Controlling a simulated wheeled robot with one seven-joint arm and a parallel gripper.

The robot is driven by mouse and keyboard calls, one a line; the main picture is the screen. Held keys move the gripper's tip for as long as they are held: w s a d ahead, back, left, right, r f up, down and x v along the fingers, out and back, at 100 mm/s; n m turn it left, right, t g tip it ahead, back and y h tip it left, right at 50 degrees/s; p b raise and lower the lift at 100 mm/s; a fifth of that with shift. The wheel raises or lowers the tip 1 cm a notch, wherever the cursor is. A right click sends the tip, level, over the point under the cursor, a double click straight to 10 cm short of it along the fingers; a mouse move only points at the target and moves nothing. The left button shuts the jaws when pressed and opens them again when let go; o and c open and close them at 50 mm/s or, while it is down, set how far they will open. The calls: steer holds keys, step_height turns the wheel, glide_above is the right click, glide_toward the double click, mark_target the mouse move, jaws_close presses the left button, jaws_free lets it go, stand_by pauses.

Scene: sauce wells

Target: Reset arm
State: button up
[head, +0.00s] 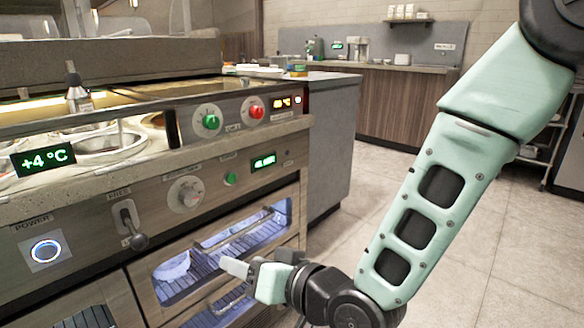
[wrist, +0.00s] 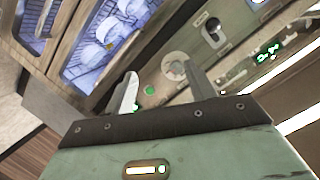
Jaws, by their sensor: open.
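My gripper (head: 250,270) is at the lower middle of the head view, in front of the lit lower drawers of the counter. My pale green arm reaches down to it from the upper right. In the wrist view the two fingers of my gripper (wrist: 160,75) stand apart with nothing between them. Beyond them the counter front appears tilted, with a round knob (wrist: 174,66) behind the gap. I cannot tell the exact distance from the fingers to the drawer front.
The counter front carries a lever (head: 130,225), a grey knob (head: 186,193), a green knob (head: 207,121) and a red knob (head: 252,110). Glass-fronted drawers (head: 225,240) are below. Sauce wells (head: 108,145) are on top. Tiled floor (head: 470,265) is open at the right.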

steer(key=s+d+r+n+g+h, duration=0.1)
steer(key=s+d+n+g+h, duration=0.1)
steer(key=s+d+g+h, duration=0.6)
steer(key=s+d+n+g+h, duration=0.1)
steer(key=s+d+h, duration=0.3)
steer(key=s+d, duration=0.85)
steer(key=w+d+r+p, duration=0.1)
steer(key=r+p, duration=1.6)
steer(key=w+d+r+p, duration=0.1)
steer(key=w+r+p, duration=0.1)
steer(key=r+p, duration=1.6)
steer(key=shift+w+r, duration=0.15)
steer(key=shift+r, duration=0.05)
steer(key=shift+d, duration=0.1)
steer(key=shift+c, duration=0.3)
